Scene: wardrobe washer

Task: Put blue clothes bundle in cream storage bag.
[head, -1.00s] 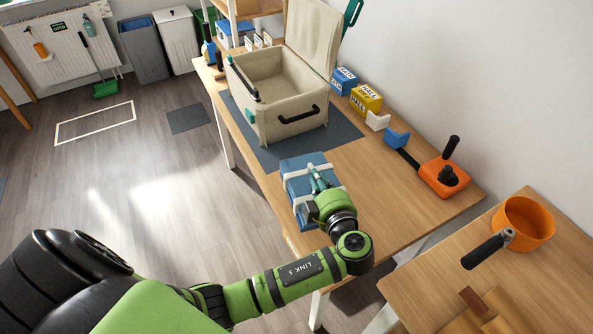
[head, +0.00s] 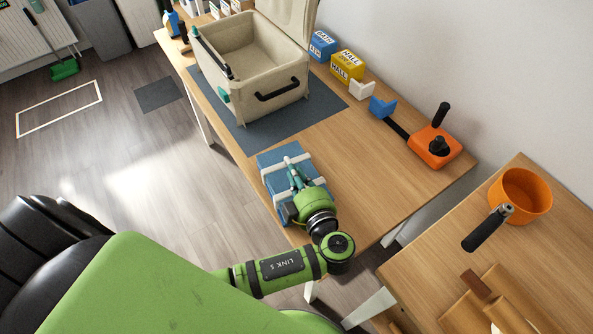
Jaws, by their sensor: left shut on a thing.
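The blue clothes bundle (head: 271,163), tied with white straps, is at the left edge of the wooden table, in front of the bag. My left gripper (head: 296,176) is over it, shut on it, and hides part of its top and near end. I cannot tell whether the bundle is clear of the table. The cream storage bag (head: 278,113) stands upright behind it on a dark mat, with its lid raised and its inside empty as far as it shows. My right gripper is not in view.
The dark mat (head: 316,121) lies under the bag. Yellow (head: 346,67) and blue (head: 322,46) boxes stand right of the bag. An orange tool (head: 433,147) with a blue end lies at the table's right. An orange pot (head: 521,194) stands on the nearer table. The table's middle is clear.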

